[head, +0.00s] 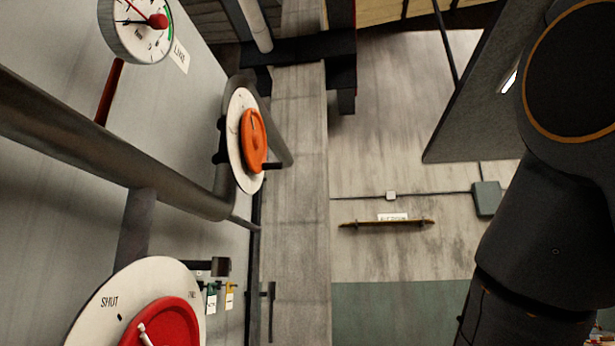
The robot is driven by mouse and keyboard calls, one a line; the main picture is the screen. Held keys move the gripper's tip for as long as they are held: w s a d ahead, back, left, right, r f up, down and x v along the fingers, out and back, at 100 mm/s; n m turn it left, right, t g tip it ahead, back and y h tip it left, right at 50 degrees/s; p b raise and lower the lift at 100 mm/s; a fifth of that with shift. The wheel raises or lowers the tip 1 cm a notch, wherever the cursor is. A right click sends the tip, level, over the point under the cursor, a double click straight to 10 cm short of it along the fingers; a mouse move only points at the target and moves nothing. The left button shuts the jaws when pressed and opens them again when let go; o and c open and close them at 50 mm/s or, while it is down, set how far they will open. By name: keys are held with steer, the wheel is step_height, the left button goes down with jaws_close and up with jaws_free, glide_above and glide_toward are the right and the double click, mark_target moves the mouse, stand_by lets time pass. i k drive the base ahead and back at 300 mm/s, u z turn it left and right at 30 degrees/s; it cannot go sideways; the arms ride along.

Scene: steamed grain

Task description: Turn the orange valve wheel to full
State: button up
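The orange valve wheel (252,141) sits on a white round dial plate (236,115) on the left wall, at upper centre-left in the head view. It is seen at a steep angle. A pale pointer mark shows on its face, but the plate's lettering is too small to read. My arm stands at the right side of the view, well apart from the wheel. My gripper is outside the frame, and nothing touches the orange wheel.
A red wheel (162,325) on a white plate marked SHUT is at lower left. A gauge (138,27) with a red needle hangs at upper left. A thick dark pipe (100,140) crosses the left wall. A shelf (386,223) is on the far wall.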

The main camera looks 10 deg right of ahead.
mark_target(252, 133)
steer(key=z, duration=0.1)
steer(key=i, duration=0.9)
steer(key=u, duration=0.25)
